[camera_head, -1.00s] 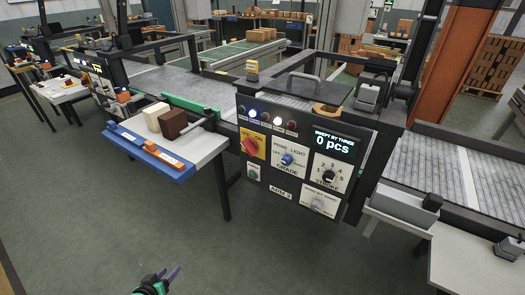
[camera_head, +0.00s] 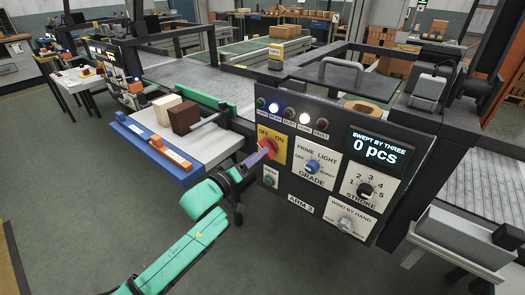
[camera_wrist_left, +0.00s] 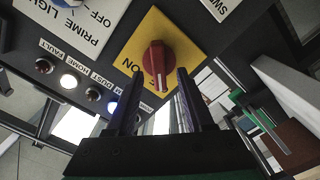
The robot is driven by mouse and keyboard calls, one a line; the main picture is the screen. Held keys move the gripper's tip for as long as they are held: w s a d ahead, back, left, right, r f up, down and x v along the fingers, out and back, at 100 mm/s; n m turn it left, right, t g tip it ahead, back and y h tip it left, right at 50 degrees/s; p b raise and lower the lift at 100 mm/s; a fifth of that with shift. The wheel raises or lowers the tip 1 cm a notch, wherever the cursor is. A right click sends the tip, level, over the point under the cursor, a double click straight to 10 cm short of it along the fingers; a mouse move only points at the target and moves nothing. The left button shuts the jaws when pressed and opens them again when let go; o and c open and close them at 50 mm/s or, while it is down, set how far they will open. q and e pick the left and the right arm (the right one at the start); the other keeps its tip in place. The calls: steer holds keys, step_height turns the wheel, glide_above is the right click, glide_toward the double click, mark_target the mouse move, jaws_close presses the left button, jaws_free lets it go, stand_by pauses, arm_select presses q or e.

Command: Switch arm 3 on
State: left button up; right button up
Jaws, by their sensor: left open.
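The arm 3 panel (camera_head: 330,200) carries a yellow plate (camera_head: 283,152) marked OFF and ON, with a red rotary knob (camera_head: 268,147) on it. My left gripper (camera_head: 263,157) is at this plate, its purple fingers reaching up to the knob and partly covering it. In the left wrist view, the open gripper (camera_wrist_left: 160,72) has its dark fingers on either side of the lower part of the red knob (camera_wrist_left: 157,60). I cannot tell whether they touch it. ON shows left of the knob there; the other word is mostly hidden. My right gripper is not in view.
The display (camera_head: 378,150) reads 0 pcs.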

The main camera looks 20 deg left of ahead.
arm_select(q)
steer(key=shift+x, duration=1.45)
jaws_close()
steer(key=shift+r+m, duration=0.1)
steer(key=shift+m, duration=0.3)
steer(key=m+p, duration=0.1)
steer(key=m, duration=1.5)
steer(key=shift+s+d+m+p, duration=0.1)
steer(key=shift+d+m+p, duration=0.1)
steer(key=shift+m+p, duration=0.2)
steer(key=shift+m, duration=0.3)
